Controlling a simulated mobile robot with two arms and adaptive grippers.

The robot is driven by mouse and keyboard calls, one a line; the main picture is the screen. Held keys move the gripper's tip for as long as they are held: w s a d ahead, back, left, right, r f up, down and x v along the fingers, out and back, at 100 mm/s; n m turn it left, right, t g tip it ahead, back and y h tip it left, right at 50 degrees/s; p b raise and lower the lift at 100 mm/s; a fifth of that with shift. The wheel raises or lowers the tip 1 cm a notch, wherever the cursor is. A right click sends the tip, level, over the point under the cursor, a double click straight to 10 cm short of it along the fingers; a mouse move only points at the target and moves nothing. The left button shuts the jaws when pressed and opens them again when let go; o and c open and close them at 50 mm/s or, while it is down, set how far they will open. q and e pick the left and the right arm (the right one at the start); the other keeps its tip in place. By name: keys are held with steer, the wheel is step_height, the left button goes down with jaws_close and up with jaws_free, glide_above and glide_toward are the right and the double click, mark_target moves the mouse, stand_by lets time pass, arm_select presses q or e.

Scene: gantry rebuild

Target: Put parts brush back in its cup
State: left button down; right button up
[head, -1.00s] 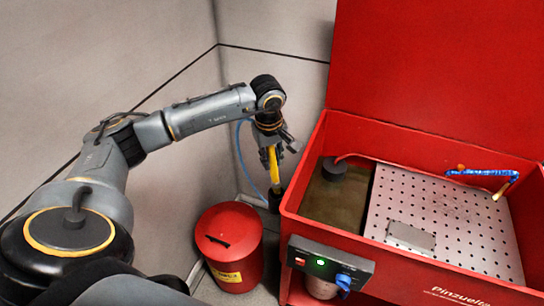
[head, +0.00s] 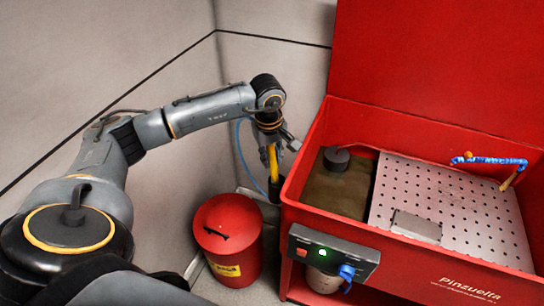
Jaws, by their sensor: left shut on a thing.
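My left gripper (head: 271,143) hangs down just left of the red washer and is shut on the yellow parts brush (head: 273,160). The brush points downward, nearly upright, with a blue hose beside it. Directly below it is a small dark, cup-like piece (head: 275,190) beside the washer's left wall. The brush's lower end meets this piece in the picture and is hidden there. I cannot tell whether it is inside. My right gripper is not in view.
The red parts washer (head: 400,112) fills the right, with a perforated tray (head: 450,200), a blue-wrapped spout (head: 490,160) and a front control box (head: 333,252). A red lidded bin (head: 228,240) stands below my left gripper. Pale walls close off the left and back.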

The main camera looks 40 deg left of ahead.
arm_select(q)
steer(key=c, duration=1.1)
jaws_free()
steer(key=r, duration=0.4)
steer(key=s+r, duration=0.1)
steer(key=r, duration=0.7)
steer(key=shift+s+d, duration=0.1)
steer(key=shift+s, duration=0.05)
